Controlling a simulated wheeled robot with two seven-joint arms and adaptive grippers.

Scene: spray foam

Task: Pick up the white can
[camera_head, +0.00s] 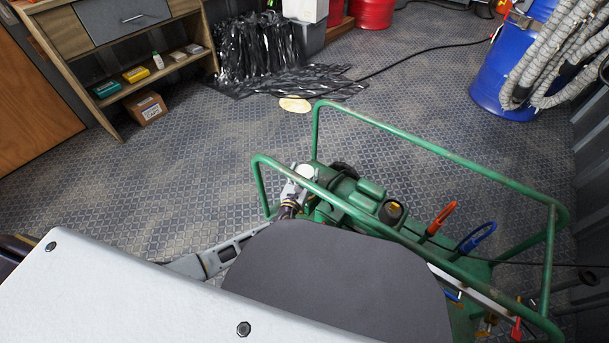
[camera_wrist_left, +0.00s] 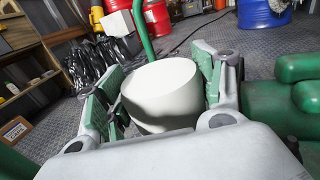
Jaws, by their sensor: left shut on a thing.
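The white can (camera_head: 306,171) shows as a small white top by the left end of the green cart (camera_head: 440,155). In the left wrist view the can (camera_wrist_left: 163,98) fills the space between the two green-padded fingers. My left gripper (camera_head: 301,178) is shut on the can, with one finger on each side of it. The can's lower part is hidden by the wrist housing. I cannot tell whether its base touches the cart. My right gripper is in neither view.
The green cart's tubular rails rise close around the left gripper. Green machinery (camera_head: 370,190) and red and blue handles (camera_head: 475,238) are to the right. A shelf (camera_head: 150,75) and a blue drum (camera_head: 505,75) stand farther back. Open floor lies to the left.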

